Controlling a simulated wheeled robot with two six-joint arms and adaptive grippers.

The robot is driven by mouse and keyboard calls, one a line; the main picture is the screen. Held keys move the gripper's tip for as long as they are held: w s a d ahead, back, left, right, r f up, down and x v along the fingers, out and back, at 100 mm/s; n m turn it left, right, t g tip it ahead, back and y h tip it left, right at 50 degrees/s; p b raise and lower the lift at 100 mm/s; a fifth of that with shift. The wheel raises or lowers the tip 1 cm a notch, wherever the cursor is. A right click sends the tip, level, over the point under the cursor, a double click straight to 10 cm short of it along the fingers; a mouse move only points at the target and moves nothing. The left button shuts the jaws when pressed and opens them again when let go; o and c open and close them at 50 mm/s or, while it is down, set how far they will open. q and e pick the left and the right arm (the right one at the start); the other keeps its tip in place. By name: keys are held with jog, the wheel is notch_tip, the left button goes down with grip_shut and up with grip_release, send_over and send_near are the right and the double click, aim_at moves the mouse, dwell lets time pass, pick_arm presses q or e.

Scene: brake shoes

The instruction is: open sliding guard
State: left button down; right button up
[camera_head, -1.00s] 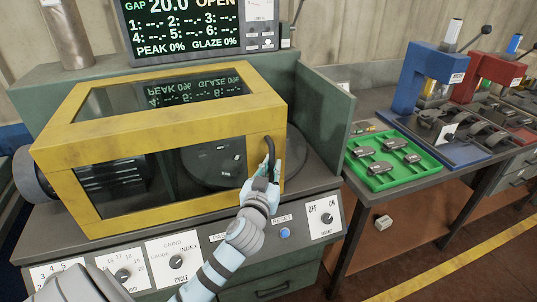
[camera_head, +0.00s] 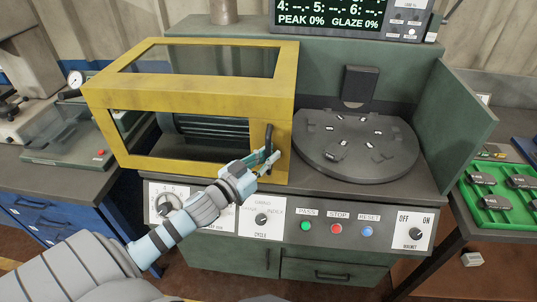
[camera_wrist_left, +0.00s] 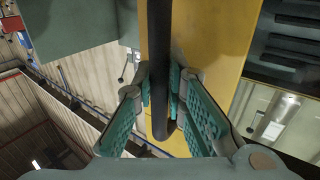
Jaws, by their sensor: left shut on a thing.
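The yellow-framed sliding guard (camera_head: 190,92) with clear panels stands over the left part of the green machine. The round dark turntable (camera_head: 357,145) to its right is uncovered. My left gripper (camera_head: 268,160) is shut on the guard's black handle (camera_head: 268,139), at the guard's front right corner. In the left wrist view the black handle (camera_wrist_left: 158,60) runs between the two teal-padded fingers of my left gripper (camera_wrist_left: 165,98). The yellow frame (camera_wrist_left: 215,40) is right behind the handle. My right gripper is not in view.
Buttons and knobs line the front panel (camera_head: 345,228) below the guard. A green side wall (camera_head: 450,125) bounds the turntable on the right. A green tray (camera_head: 500,195) with dark parts lies on the bench at the right. A display (camera_head: 330,15) stands at the back.

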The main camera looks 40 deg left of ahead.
pick_arm(q)
jog(key=shift+s+a, duration=0.15)
jog(key=shift+a, duration=0.2)
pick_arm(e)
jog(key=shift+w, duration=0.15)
pick_arm(q)
jog(key=c, duration=1.9)
grip_release()
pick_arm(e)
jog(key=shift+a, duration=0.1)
